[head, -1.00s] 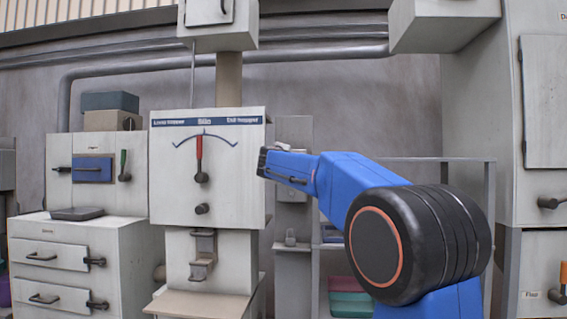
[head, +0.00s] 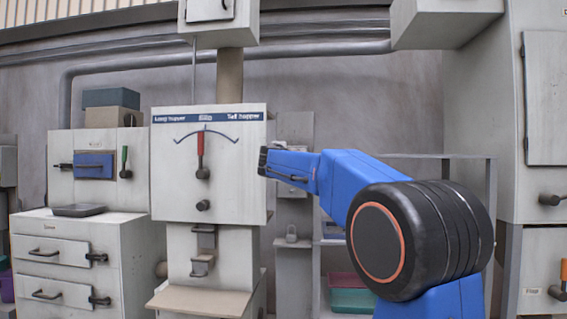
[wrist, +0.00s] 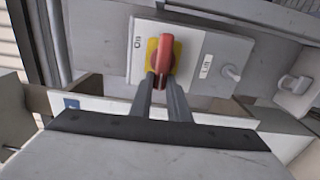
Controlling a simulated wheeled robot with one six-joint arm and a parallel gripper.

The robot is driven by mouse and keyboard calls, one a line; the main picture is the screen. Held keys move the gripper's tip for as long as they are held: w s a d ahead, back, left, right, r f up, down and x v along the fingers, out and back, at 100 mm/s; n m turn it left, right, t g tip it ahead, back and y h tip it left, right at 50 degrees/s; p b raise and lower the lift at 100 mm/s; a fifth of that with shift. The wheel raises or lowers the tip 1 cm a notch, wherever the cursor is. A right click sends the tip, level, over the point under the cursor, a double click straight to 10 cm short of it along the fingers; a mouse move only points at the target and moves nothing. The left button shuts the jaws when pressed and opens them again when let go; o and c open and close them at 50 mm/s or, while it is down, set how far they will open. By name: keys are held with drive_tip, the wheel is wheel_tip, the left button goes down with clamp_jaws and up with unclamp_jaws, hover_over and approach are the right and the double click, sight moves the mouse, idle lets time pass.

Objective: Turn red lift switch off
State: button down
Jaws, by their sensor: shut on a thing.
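In the wrist view the red lift switch (wrist: 166,54) sits on a yellow base on a pale panel (wrist: 205,50). "On" is printed to its left and "Lift" to its right. My gripper (wrist: 162,84) is shut on the red handle, with one dark finger at each side of its lower part. The handle stands roughly upright in this view. In the head view my blue arm reaches left in front of a narrow grey wall panel (head: 295,130). My fingertips and the red lift switch cannot be made out there.
A hopper selector with a red pointer (head: 201,155) is on the white box left of my arm. A small grey knob (wrist: 232,73) is right of the switch. Drawers (head: 50,250) stand at left, a shelf rack (head: 490,200) behind my arm.

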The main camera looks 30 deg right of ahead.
drive_tip(key=c, duration=1.7)
unclamp_jaws()
drive_tip(key=shift+d+f, duration=0.25)
drive_tip(key=shift+d, duration=0.05)
drive_tip(key=shift+r, duration=0.1)
drive_tip(key=shift+a, duration=0.1)
drive_tip(key=v, duration=1.7)
drive_tip(key=shift+s+a, duration=0.15)
drive_tip(key=shift+s, duration=0.05)
